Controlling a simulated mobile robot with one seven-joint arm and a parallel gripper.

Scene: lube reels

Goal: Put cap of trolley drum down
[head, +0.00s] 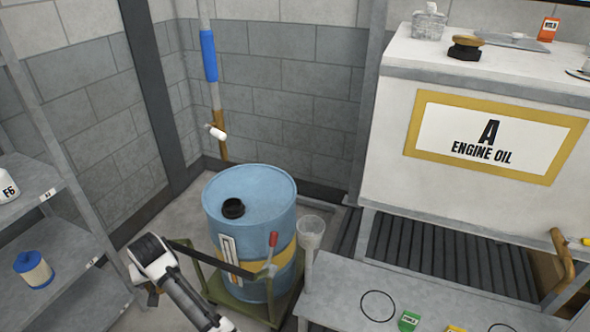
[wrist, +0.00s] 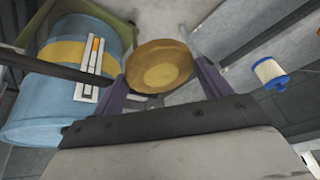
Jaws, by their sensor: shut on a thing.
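My gripper (wrist: 160,72) is shut on a round brown-gold cap (wrist: 160,78), seen between its two purple fingers in the wrist view. The blue trolley drum (head: 250,225) with a yellow band stands upright on a green trolley (head: 255,308) in the head view. A black round fitting (head: 233,208) sits on the drum's top. The drum (wrist: 50,105) also shows on the left of the wrist view, to the side of the held cap. In the head view my arm is at the lower left beside the trolley, and the cap cannot be made out there.
Grey shelves (head: 60,215) with a blue-and-cream filter (head: 33,268) stand at the left. A white engine oil tank (head: 385,150) bears another brown-gold cap (head: 467,42) on a black neck. A grey bench (head: 340,300) with marked circles is at the lower right.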

